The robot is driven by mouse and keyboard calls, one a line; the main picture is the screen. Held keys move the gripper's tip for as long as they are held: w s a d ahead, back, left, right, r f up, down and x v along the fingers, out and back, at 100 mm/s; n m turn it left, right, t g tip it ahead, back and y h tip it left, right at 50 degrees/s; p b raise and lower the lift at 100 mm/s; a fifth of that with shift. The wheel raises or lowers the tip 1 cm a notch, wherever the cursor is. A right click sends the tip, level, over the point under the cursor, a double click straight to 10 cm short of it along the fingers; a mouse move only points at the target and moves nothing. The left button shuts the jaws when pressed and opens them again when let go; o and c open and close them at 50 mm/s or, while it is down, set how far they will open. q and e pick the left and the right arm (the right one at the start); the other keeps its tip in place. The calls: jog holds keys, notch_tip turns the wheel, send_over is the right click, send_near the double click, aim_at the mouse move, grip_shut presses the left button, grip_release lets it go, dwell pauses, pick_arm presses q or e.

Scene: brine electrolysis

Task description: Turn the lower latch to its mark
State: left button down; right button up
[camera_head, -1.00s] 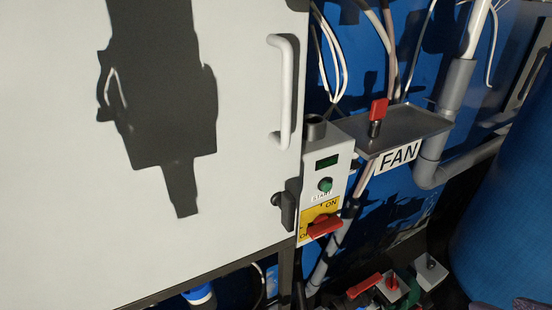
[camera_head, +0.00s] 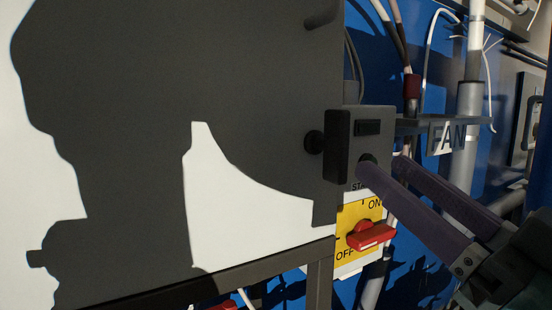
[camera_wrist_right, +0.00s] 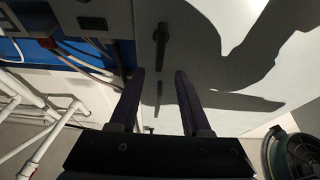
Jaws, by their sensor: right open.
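The lower latch (camera_head: 337,146) is a black upright handle at the right edge of the white cabinet door, with a round black knob beside its left side. My right gripper (camera_head: 382,163) is open and empty, its two long dark fingers pointing left toward the latch, with the tips in front of the control box. In the right wrist view the latch (camera_wrist_right: 161,44) lies beyond the open fingertips, roughly centred on the gap between them. I see no contact. I cannot make out a mark for the latch. My left gripper is not in view.
A grey control box (camera_head: 372,128) sits right beside the latch. Below are a yellow ON/OFF plate (camera_head: 346,217) and a red switch handle (camera_head: 371,236). A FAN sign (camera_head: 446,138) and a grey pipe (camera_head: 467,110) stand to the right. Shadow covers much of the door.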

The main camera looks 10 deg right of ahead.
aim_at(346, 134)
jog(key=p+x, duration=0.2)
jog(key=x, duration=0.6)
jog(key=shift+w+r, duration=0.25)
jog(key=shift+r, duration=0.05)
jog(key=shift+w+a, duration=0.15)
jog(key=shift+w, duration=0.2)
jog(key=shift+c, duration=0.2)
grip_shut()
